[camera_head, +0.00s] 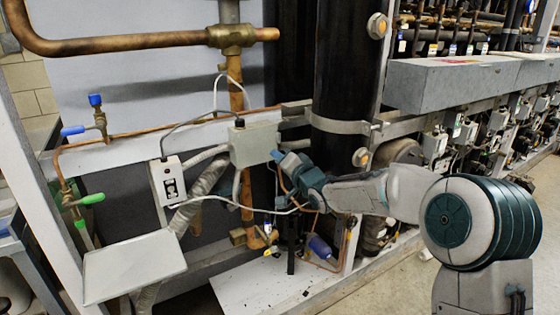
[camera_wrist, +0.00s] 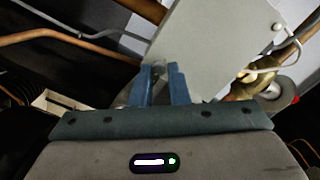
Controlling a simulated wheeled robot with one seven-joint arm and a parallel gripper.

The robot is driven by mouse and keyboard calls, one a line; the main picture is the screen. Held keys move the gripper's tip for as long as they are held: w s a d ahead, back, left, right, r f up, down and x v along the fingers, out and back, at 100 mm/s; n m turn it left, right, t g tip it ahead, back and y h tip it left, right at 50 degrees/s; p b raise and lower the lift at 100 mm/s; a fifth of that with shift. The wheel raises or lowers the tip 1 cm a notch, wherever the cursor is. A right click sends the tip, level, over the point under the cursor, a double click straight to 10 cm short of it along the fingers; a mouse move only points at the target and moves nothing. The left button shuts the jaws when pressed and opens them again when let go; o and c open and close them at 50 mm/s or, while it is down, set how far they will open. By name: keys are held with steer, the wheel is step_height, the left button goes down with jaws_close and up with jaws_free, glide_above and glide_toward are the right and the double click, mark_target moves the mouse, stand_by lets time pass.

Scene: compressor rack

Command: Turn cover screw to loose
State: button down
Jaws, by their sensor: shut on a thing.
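A light grey junction box (camera_head: 255,143) with a flat cover is mounted below the copper pipe in the head view. In the wrist view, its cover (camera_wrist: 212,45) fills the upper middle. My gripper (camera_head: 277,155) reaches the box's right side from the right. In the wrist view, my gripper's blue fingers (camera_wrist: 160,72) are closed on a small grey cover screw (camera_wrist: 159,66) at a lower corner of the cover. The fingers hide most of this screw, so its turn cannot be told. Another round screw head (camera_wrist: 276,27) shows at the cover's upper right.
A white switch box (camera_head: 168,181) hangs at the left, with cables running near the grey box. A flat pale panel (camera_head: 133,266) stands out at lower left. A thick black vertical cylinder (camera_head: 343,75) with a metal bracket rises close to my arm. Open floor lies at right.

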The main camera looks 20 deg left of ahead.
stand_by(0.3)
steer(key=c, duration=1.4)
jaws_free()
steer(key=p+v, duration=0.1)
steer(key=v, duration=1.2)
steer(key=shift+s+d, duration=0.25)
steer(key=shift+s, duration=0.05)
